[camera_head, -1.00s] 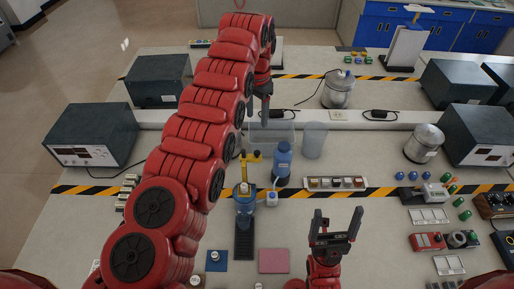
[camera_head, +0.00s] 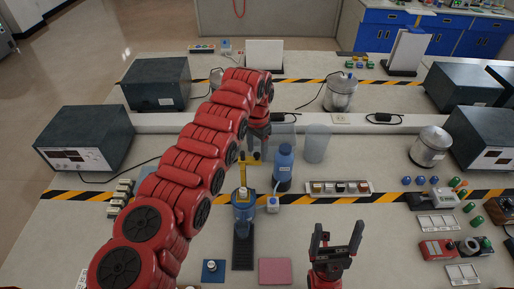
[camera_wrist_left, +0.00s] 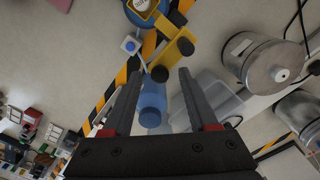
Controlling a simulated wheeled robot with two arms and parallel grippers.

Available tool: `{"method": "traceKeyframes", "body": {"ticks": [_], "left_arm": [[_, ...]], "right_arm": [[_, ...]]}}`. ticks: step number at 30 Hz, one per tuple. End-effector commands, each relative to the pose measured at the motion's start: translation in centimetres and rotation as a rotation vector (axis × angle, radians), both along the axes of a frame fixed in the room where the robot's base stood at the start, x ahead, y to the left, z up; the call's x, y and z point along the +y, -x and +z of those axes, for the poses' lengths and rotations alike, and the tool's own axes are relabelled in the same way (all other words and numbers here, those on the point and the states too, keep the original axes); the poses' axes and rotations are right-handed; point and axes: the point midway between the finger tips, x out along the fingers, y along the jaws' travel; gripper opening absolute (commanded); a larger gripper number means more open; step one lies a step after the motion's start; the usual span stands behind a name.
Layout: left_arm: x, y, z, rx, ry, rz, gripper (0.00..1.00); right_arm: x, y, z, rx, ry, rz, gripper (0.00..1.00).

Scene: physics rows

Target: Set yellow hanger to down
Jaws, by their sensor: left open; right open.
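The yellow hanger (camera_head: 250,174) stands at the blue apparatus (camera_head: 244,212) on the bench, left of the blue bottle (camera_head: 283,167). Its upper part is partly hidden by my left gripper (camera_head: 254,156) in the head view. In the left wrist view the yellow hanger (camera_wrist_left: 172,52), with dark round ends, lies just beyond and between the open fingertips of my left gripper (camera_wrist_left: 159,74). I cannot tell whether they touch. The blue bottle (camera_wrist_left: 152,104) shows between the fingers there. My right gripper (camera_head: 338,228) is open and empty over the front of the bench.
A clear beaker (camera_head: 316,143) stands behind the blue bottle. A rack of small jars (camera_head: 341,188) lies to its right. A blue pad (camera_head: 213,271) and a pink pad (camera_head: 275,271) lie in front. Dark instrument boxes (camera_head: 84,139) stand at the left.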

Motion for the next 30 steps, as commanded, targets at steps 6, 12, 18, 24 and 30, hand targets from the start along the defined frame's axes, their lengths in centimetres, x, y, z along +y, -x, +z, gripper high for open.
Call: {"method": "traceKeyframes", "body": {"ticks": [6,12,18,24,30], "left_arm": [[0.01,-0.01,-0.26,-0.001,-0.001,-0.001,0.59],[0.0,-0.01,-0.26,-0.001,-0.001,-0.001,0.37],[0.0,-0.01,-0.25,-0.001,-0.001,-0.001,0.01],[0.01,-0.01,-0.25,-0.001,-0.001,-0.001,0.0],[0.02,-0.01,-0.25,-0.001,-0.001,0.0,0.0]], "right_arm": [[0.0,0.0,0.05,0.0,0.0,0.0,0.85],[0.0,-0.01,0.04,0.0,0.0,0.0,0.85],[0.0,0.0,0.05,0.0,0.0,0.0,0.85],[0.0,0.0,0.05,0.0,0.0,0.0,0.85],[0.0,0.0,0.04,0.0,0.0,0.0,0.85]]}}
